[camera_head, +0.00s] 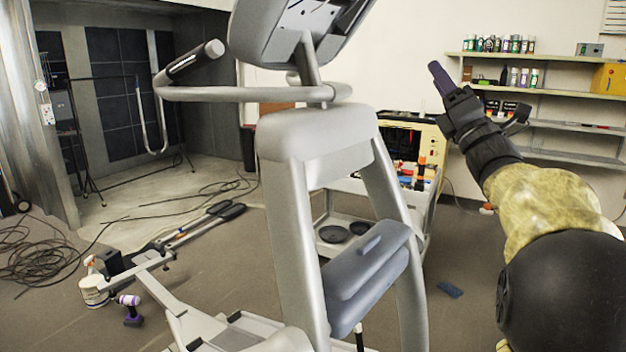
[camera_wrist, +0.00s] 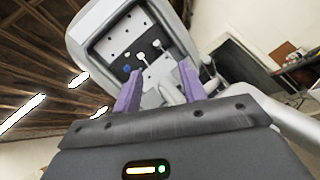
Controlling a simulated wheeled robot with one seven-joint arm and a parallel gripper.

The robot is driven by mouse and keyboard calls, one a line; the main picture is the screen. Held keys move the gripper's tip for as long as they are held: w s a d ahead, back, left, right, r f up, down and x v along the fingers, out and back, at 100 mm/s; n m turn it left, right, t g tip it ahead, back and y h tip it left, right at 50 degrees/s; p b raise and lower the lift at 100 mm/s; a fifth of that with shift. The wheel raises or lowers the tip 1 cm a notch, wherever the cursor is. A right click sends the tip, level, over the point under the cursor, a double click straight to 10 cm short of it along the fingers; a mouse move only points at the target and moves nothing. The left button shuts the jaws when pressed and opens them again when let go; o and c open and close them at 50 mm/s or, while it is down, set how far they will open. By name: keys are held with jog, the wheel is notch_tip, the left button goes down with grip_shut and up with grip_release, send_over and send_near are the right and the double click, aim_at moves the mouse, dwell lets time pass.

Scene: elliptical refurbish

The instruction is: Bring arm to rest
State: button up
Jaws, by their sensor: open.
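My gripper (camera_head: 440,78) is raised at the right of the head view, its purple fingers pointing up and left. In the wrist view my gripper (camera_wrist: 160,88) shows two purple fingers standing apart with nothing between them. The arm is bent and held up in front of the shelves. Beyond the fingers, the wrist view shows the grey console (camera_wrist: 100,45) of the elliptical machine, with an opened panel. The gripper is apart from the machine (camera_head: 318,135), which stands to its left in the head view.
A cart (camera_head: 425,215) with tools stands behind the machine. Wall shelves (camera_head: 560,92) hold several bottles at the back right. Cables (camera_head: 40,255), a white bucket (camera_head: 94,290) and a purple drill (camera_head: 131,308) lie on the floor at left. A small blue object (camera_head: 450,290) lies on open floor.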

notch_tip(320, 180, down, 29)
jog(key=w+m+g+h, duration=0.1)
jog(key=m+g+h, duration=0.9)
jog(key=m, duration=1.2)
jog(key=s+a+f+m+g+h, duration=0.1)
jog(key=s+a+f+m+g, duration=0.15)
jog(key=s+f, duration=0.4)
jog(key=s+a+f+m+g+h, duration=0.1)
jog(key=s+a+f+m+g, duration=0.2)
jog(key=f, duration=0.7)
jog(key=s+a+f+m+g, duration=0.1)
jog(key=s+f, duration=0.3)
jog(key=s, duration=0.4)
jog(key=s+a+f+m+g+y, duration=0.1)
jog(key=s+f+m+g, duration=0.3)
jog(key=s, duration=0.4)
jog(key=shift+a+g, duration=0.15)
jog(key=shift+g, duration=0.2)
jog(key=shift+w+f, duration=0.1)
